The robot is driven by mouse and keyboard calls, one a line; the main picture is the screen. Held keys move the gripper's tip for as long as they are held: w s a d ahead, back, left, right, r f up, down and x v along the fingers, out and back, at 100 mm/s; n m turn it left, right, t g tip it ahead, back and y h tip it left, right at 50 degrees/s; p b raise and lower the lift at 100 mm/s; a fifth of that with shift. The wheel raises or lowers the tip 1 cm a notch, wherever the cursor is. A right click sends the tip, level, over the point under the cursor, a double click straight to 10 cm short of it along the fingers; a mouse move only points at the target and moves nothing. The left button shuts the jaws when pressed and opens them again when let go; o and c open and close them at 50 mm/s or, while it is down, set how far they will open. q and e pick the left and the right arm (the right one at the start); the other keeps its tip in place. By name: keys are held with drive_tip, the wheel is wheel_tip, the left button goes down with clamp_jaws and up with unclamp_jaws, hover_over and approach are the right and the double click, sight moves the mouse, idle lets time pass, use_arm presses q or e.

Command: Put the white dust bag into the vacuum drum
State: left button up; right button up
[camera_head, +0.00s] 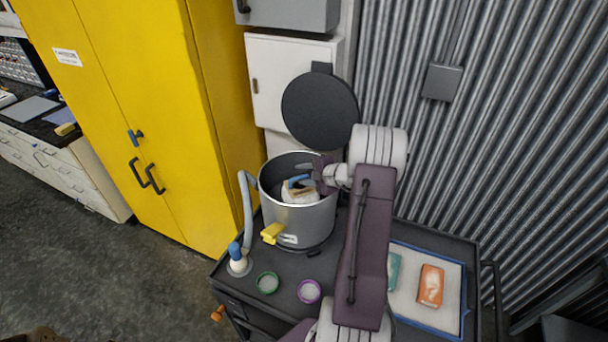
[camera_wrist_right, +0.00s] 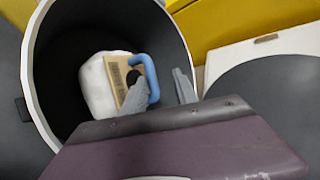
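The white dust bag (camera_head: 301,197) is inside the grey vacuum drum (camera_head: 304,224), whose round dark lid stands raised behind it. In the right wrist view the bag (camera_wrist_right: 98,84) has a tan card collar with a dark hole and a blue loop handle (camera_wrist_right: 152,75). It lies inside the drum (camera_wrist_right: 32,90), within its pale rim. My right gripper (camera_head: 312,177) reaches over the drum's right rim. In the wrist view its two fingers (camera_wrist_right: 165,103) are spread, with the handle near and partly between them and a gap to the right finger. My left gripper is out of view.
The drum stands on a dark cart (camera_head: 345,215). A hose (camera_head: 246,205), a green ring (camera_head: 268,283) and a purple ring (camera_head: 309,291) are around it. A blue-edged tray (camera_head: 447,275) holds an orange pack (camera_head: 430,286) and a teal one. A yellow cabinet (camera_head: 150,90) stands behind left.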

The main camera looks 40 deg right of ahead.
wheel_tip(320, 180, up, 2)
drive_tip(key=shift+p, duration=1.05)
drive_tip(key=shift+s+d+b, duration=0.25)
drive_tip(key=shift+s+b, duration=0.55)
drive_tip(key=shift+s, duration=0.1)
drive_tip(key=a+b+v, duration=0.1)
drive_tip(key=v, duration=0.9)
drive_tip(key=shift+d+b, duration=0.3)
drive_tip(key=shift+d, duration=0.05)
drive_tip(key=shift+r, duration=0.1)
